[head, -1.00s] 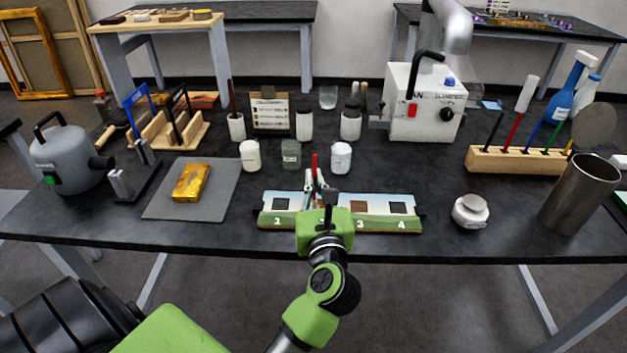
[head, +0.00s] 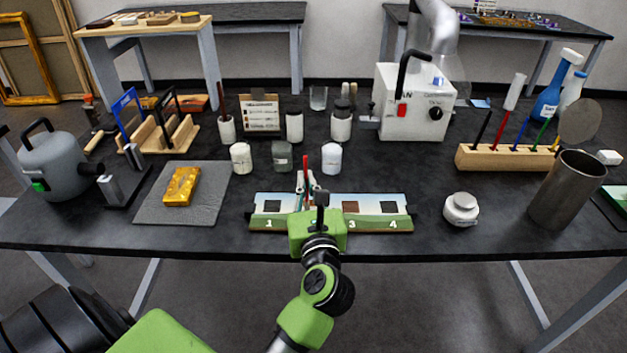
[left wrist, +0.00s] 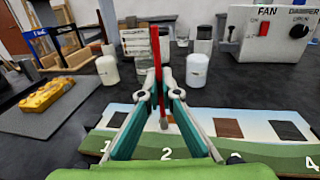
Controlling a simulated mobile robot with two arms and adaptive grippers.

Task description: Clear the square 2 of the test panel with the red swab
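The test panel (head: 385,225) lies near the table's front edge, with numbered painted squares along it. Square 1 (left wrist: 124,120), square 3 (left wrist: 228,128) and square 4 (left wrist: 291,131) show dark patches in the left wrist view. Square 2 is largely hidden behind my fingers and the swab; its number (left wrist: 166,154) shows. My left gripper (left wrist: 161,88) is shut on the red swab (left wrist: 157,60), which stands nearly upright above the square 2 area. The swab also shows in the head view (head: 306,165). I cannot tell whether its tip touches the panel. My right gripper is out of view.
A gold piece (head: 181,187) lies on a grey mat (head: 150,212) at left.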

